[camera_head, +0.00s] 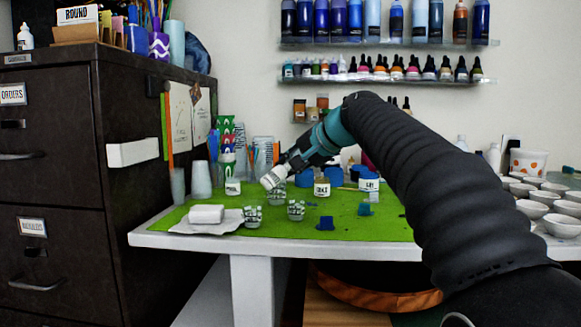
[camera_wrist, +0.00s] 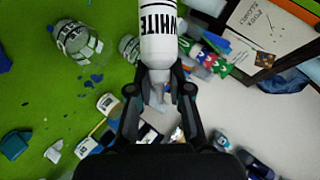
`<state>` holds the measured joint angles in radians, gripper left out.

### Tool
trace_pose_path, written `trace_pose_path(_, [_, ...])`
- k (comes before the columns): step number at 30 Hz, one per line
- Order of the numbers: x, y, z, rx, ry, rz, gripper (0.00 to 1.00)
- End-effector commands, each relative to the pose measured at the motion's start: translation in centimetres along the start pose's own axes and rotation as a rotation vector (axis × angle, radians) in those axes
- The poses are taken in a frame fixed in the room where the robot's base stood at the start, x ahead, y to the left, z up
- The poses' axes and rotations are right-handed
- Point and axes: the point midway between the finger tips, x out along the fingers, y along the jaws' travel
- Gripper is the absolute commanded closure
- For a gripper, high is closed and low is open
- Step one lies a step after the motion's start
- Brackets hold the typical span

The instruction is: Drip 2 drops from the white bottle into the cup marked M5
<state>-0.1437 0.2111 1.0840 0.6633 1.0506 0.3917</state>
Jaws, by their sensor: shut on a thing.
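My gripper (camera_wrist: 160,95) is shut on the white bottle (camera_wrist: 161,35), which is lettered "WHITE" in the wrist view. In the head view the bottle (camera_head: 274,178) is held above the green mat, tilted with its free end pointing down and left. Clear cups with dark marks stand on the mat: one (camera_head: 252,216) lies below and slightly left of the bottle, another (camera_head: 296,210) to the right. Two cups also show in the wrist view, one (camera_wrist: 76,40) at upper left and one (camera_wrist: 129,47) nearer the bottle. Their marks are too small to read, so I cannot tell which is M5. No falling drop is visible.
A white block (camera_head: 206,213) sits on paper at the mat's left front. Labelled jars (camera_head: 322,188) stand behind the cups. White bowls (camera_head: 540,208) crowd the right; a dark cabinet (camera_head: 60,180) stands left.

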Motion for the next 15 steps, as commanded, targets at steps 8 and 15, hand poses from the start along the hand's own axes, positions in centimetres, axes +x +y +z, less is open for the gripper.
trace_pose_path(8, [1.4,1.9,1.0,0.262,-0.104,-0.157,1.0])
trace_pose_path(15, [2.4,3.3,1.8,0.498,-0.198,-0.303,1.0])
